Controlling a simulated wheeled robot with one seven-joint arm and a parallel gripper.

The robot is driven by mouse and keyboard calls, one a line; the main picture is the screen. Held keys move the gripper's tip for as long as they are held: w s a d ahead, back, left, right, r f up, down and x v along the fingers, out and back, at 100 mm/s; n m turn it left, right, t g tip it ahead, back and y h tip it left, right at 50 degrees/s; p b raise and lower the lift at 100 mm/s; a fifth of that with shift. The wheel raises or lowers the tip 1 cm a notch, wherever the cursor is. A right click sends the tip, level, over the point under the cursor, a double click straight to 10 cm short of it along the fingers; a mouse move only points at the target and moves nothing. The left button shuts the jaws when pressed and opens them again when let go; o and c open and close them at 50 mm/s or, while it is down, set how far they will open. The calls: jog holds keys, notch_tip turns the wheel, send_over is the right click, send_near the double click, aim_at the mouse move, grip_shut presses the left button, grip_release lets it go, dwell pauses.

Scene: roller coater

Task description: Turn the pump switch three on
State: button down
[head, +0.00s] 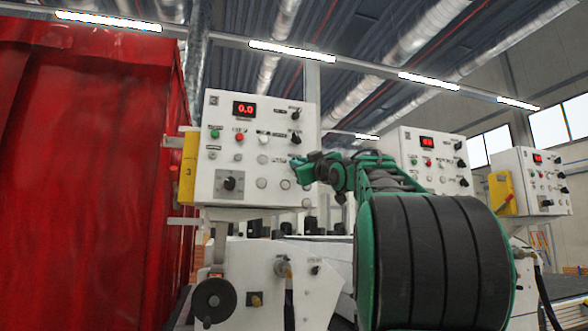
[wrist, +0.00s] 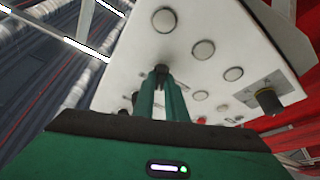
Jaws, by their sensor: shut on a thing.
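A white control panel (head: 222,160) marked 3 carries a red display reading 0.0, coloured buttons and black knobs. Two black knobs show down its right side, an upper one (head: 296,114) and a lower one (head: 295,139). My green gripper (head: 297,165) is at the panel's right side, just below them. In the wrist view my gripper (wrist: 161,80) has its two fingers close around a small dark knob (wrist: 160,69) on the panel face. The fingers hide most of this knob. I cannot read its label or its turned position.
A red curtain (head: 85,170) stands left of the panel. A handwheel (head: 214,300) is below it. A second panel (head: 440,150) and a third panel (head: 522,180) stand to the right. A larger rotary switch (head: 230,183) is at the panel's lower left.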

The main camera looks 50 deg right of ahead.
jog(key=shift+w+a+f+m+g+h, duration=0.1)
jog(key=shift+m+g+h, duration=0.85)
jog(key=shift+m, duration=1.75)
jog(key=shift+w+a+m+g+h, duration=0.1)
jog(key=shift+m+g+h, duration=0.5)
jog(key=shift+m+h, duration=1.45)
jog(key=shift+w+a+f+m+g+h, duration=0.1)
jog(key=shift+m+g+h, duration=0.55)
jog(key=shift+m, duration=2.7)
jog(key=shift+d, duration=0.1)
jog(key=c, duration=1.8)
grip_release()
jog(key=shift+s+r, duration=0.1)
jog(key=shift+s, duration=0.05)
jog(key=shift+s, duration=0.1)
